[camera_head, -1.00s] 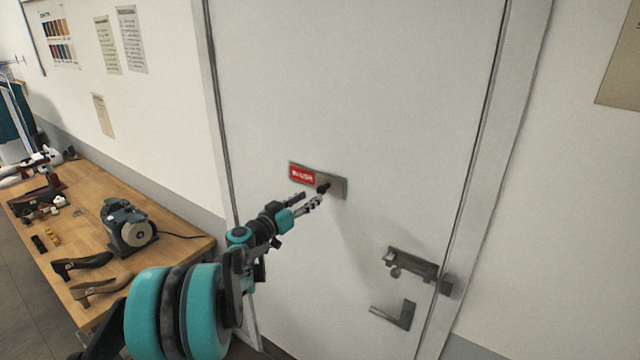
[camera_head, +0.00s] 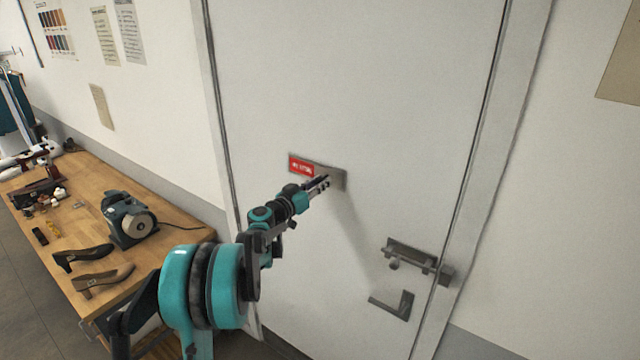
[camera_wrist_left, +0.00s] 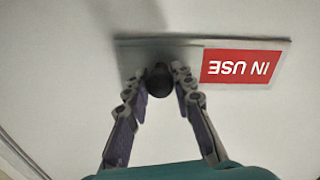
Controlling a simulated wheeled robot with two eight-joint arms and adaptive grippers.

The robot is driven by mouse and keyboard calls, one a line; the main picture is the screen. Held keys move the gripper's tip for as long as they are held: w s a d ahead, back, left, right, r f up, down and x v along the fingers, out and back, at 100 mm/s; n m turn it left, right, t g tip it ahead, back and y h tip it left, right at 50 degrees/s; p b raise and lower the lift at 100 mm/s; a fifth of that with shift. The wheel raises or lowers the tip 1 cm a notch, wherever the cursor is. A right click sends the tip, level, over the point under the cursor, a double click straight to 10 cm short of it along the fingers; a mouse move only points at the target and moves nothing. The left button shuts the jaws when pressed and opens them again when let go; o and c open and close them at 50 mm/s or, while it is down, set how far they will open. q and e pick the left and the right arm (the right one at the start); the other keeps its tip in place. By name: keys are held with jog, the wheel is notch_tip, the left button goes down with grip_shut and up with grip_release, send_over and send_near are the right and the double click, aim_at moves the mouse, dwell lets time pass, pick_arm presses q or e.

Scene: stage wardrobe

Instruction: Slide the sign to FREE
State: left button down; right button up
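The sign (camera_head: 301,165) on the white door shows a red IN USE panel at its left and a bare grey part at its right. In the left wrist view the red panel (camera_wrist_left: 240,67) appears upside down at the right. A round dark knob (camera_wrist_left: 160,82) stands out from the grey part, beside the red panel. My left gripper (camera_head: 323,182) is at the sign, with its fingers drawn in on both sides of the knob and seemingly touching it. The gripper hides the knob in the head view. My right gripper is out of view.
A dark bolt (camera_head: 412,257) and a lever handle (camera_head: 392,305) sit lower right on the door (camera_head: 410,110). A wooden workbench (camera_head: 88,205) at left carries a grinder (camera_head: 128,220) and shoes (camera_head: 100,278). The door surface around the sign is clear.

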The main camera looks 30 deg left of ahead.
pick_arm(q)
jog(key=a, duration=0.3)
jog(key=a+b, duration=0.1)
jog(key=a, duration=0.3)
jog(key=a+b, duration=0.1)
jog(key=a, duration=0.2)
jog(key=shift+w+a, duration=0.15)
jog(key=shift+w, duration=0.25)
jog(key=shift+a, duration=0.35)
jog(key=shift+a+r, duration=0.1)
jog(key=c, duration=1.3)
grip_release()
jog(key=shift+c, duration=0.2)
jog(key=shift+o, duration=0.4)
jog(key=shift+a, duration=0.15)
jog(key=shift+w, duration=0.1)
jog(key=s+a, duration=0.1)
jog(key=s, duration=1.1)
jog(key=shift+a, duration=0.25)
